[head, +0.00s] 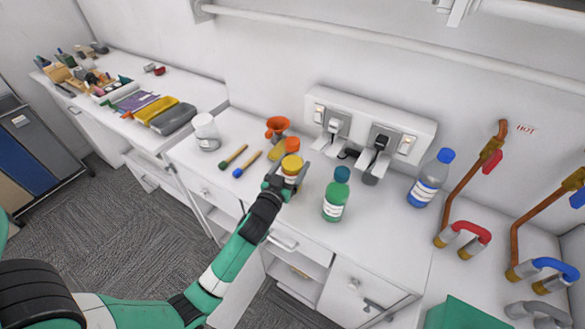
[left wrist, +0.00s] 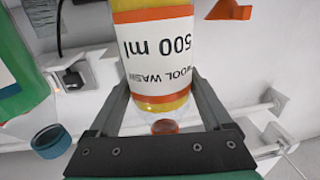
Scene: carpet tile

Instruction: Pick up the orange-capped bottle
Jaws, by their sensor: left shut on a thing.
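The orange-capped bottle (head: 291,163) has yellow contents and stands near the middle of the counter in the head view. In the left wrist view, its white label (left wrist: 155,55) with orange bands reads "WOOL WASH 500 ml" upside down, and its orange cap (left wrist: 165,127) shows low between the fingers. My left gripper (head: 284,178) is shut on the bottle, one finger on each side. Its fingers also show in the left wrist view (left wrist: 163,105). The bottle's base is hidden, so I cannot tell whether it touches the counter. My right gripper is not in view.
A green bottle (head: 335,197) stands close to the right of the held bottle. An orange funnel (head: 277,126) and two brushes (head: 247,164) lie to the left. A blue-capped bottle (head: 430,180) and wall sockets (head: 375,125) are farther right and behind.

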